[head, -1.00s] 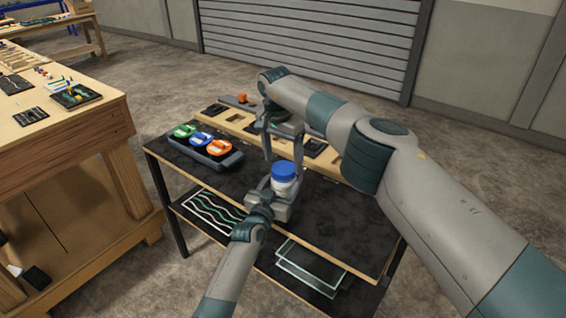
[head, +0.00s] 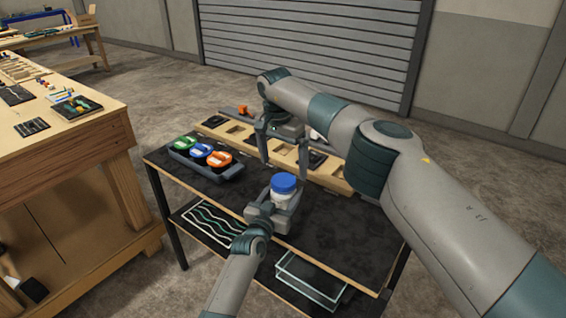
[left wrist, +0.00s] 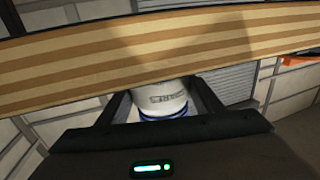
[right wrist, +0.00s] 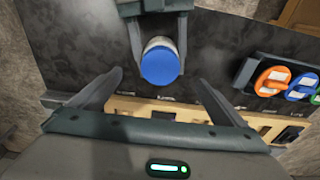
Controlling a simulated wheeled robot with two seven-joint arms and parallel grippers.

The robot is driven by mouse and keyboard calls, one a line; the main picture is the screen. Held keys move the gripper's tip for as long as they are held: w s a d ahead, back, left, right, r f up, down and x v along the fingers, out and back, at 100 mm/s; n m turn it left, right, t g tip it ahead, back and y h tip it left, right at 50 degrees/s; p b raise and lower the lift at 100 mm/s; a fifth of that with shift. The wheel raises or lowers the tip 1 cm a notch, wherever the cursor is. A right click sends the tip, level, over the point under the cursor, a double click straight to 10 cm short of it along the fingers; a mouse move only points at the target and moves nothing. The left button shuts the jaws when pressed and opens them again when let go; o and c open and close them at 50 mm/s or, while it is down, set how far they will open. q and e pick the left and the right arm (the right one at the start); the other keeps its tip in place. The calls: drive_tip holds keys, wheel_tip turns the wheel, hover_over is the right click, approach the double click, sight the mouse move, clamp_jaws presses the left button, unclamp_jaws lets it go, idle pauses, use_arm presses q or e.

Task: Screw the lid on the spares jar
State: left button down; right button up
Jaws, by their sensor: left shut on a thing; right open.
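The spares jar (head: 284,199) is white with a blue lid (head: 284,183) on top. How tightly the lid sits cannot be told. My left gripper (head: 272,211) is shut around the jar's body and holds it upright near the cart's front edge. The left wrist view shows the jar (left wrist: 162,98) between the fingers. My right gripper (head: 284,160) is open and empty above and behind the jar. In the right wrist view the lid (right wrist: 160,65) lies between and beyond the spread fingers, clear of them.
A grey holder (head: 212,174) with green, blue and orange-topped tubs stands at the cart's left. A wooden tray (head: 331,179) with slots lies along the back. The dark cart top (head: 335,219) is bare to the right of the jar. A wooden workbench (head: 75,133) stands at far left.

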wheel_tip(320, 180, up, 12)
drive_tip(key=s, duration=0.1)
drive_tip(key=shift+a, duration=0.4)
drive_tip(key=shift+s+f, duration=0.1)
use_arm(q)
drive_tip(key=shift+c, duration=2.3)
unclamp_jaws()
drive_tip(key=shift+s+a, duration=0.1)
drive_tip(key=shift+s, duration=0.1)
drive_tip(key=b+v, duration=0.1)
drive_tip(key=v, duration=1.6)
use_arm(e)
drive_tip(key=shift+f, duration=0.55)
use_arm(q)
drive_tip(key=shift+f, duration=0.1)
